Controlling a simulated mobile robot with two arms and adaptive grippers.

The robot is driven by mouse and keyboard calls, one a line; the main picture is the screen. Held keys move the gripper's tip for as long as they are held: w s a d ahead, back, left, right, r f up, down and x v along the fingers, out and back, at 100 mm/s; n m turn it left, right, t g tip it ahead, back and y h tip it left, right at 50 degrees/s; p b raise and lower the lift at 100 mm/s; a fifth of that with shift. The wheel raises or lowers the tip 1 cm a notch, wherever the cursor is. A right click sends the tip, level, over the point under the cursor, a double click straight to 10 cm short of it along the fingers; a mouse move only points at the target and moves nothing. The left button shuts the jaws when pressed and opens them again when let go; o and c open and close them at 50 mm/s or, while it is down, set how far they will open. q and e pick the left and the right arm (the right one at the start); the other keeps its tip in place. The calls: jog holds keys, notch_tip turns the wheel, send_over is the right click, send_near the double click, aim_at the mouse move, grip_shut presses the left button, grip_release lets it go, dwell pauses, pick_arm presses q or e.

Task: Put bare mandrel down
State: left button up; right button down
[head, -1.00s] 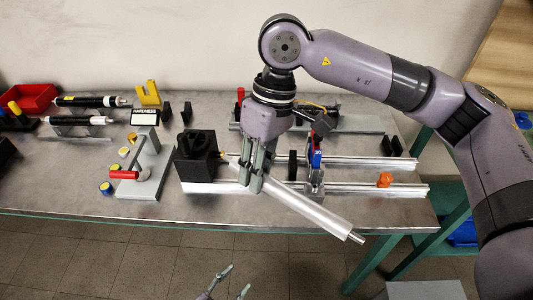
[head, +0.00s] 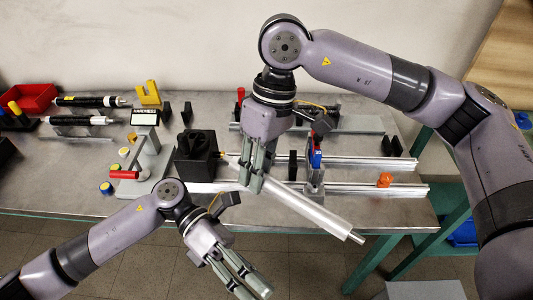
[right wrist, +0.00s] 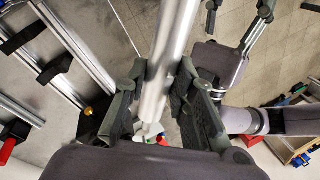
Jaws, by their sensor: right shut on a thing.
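The bare mandrel (head: 315,215) is a smooth silver rod with a thin pin at each end. My right gripper (head: 257,184) is shut around it toward its upper left end, and the rod slopes down to the right past the table's front edge. In the right wrist view the mandrel (right wrist: 175,40) runs between the fingers. My left gripper (head: 252,291) is empty in front of the table at the bottom of the head view, its fingers apart. It is below the mandrel and not touching it.
A black box (head: 197,157) stands beside the mandrel's upper left end. Metal rails (head: 400,189) with an orange part (head: 384,179) lie behind. Two black-wrapped rods (head: 82,101) lie at the left on stands, near a red bin (head: 28,97). A grey fixture (head: 148,170) stands left of the box.

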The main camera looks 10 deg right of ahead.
pick_arm(q)
notch_tip(320, 180, up, 3)
jog(key=w+m+t+y, duration=0.2)
jog(key=w+m+y, duration=0.1)
jog(key=m, duration=0.1)
jog(key=m+t+y, duration=0.3)
jog(key=m+t, duration=0.5)
jog(key=t, duration=0.5)
send_near(283, 189)
jog(key=x, duration=1)
jog(key=shift+c, duration=0.3)
jog(key=shift+r, duration=0.1)
grip_shut()
pick_arm(e)
jog(key=c, duration=1.2)
grip_release()
jog(key=shift+c, duration=0.2)
